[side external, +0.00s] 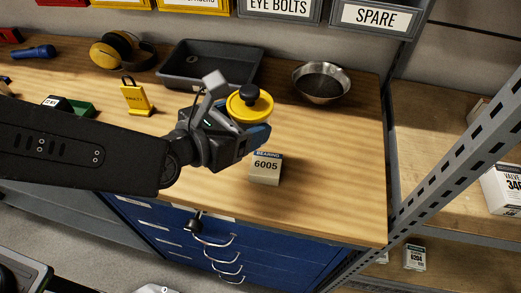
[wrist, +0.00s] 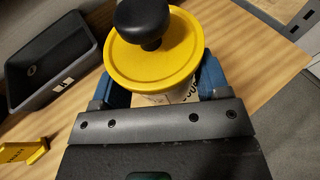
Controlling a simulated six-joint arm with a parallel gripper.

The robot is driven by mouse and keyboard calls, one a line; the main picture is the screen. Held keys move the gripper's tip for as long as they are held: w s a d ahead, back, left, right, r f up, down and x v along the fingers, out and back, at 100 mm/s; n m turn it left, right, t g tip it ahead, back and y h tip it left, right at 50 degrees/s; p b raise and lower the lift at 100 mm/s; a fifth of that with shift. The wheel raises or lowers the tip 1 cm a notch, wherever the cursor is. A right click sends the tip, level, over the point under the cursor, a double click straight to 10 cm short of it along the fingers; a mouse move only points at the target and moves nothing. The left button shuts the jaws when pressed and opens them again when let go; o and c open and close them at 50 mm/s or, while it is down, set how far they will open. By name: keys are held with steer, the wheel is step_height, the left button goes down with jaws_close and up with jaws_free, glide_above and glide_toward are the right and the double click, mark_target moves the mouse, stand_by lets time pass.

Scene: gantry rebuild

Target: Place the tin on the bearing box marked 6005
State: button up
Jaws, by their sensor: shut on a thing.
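The tin has a yellow lid (side external: 250,104) with a black knob. My gripper (side external: 256,128) is shut on the tin and holds it up above the bench. In the wrist view the tin (wrist: 155,50) sits between the blue fingers (wrist: 160,85), its pale body mostly hidden below the lid. The bearing box marked 6005 (side external: 265,170) stands on the bench top, just below the gripper in the side view. The tin appears higher than the box and apart from it. In the wrist view I cannot make out the box clearly.
A dark tray (side external: 210,65) and a metal bowl (side external: 321,83) stand at the back of the wooden bench (side external: 330,190). A yellow padlock-shaped stand (side external: 136,97) and yellow ear defenders (side external: 122,50) are to the left. The bench right of the box is clear.

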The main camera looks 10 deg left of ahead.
steer(key=d+f, duration=0.1)
steer(key=s+d+f, duration=0.1)
steer(key=d, duration=0.1)
steer(key=shift+f, duration=1.95)
steer(key=shift+f, duration=0.2)
steer(key=o, duration=1.6)
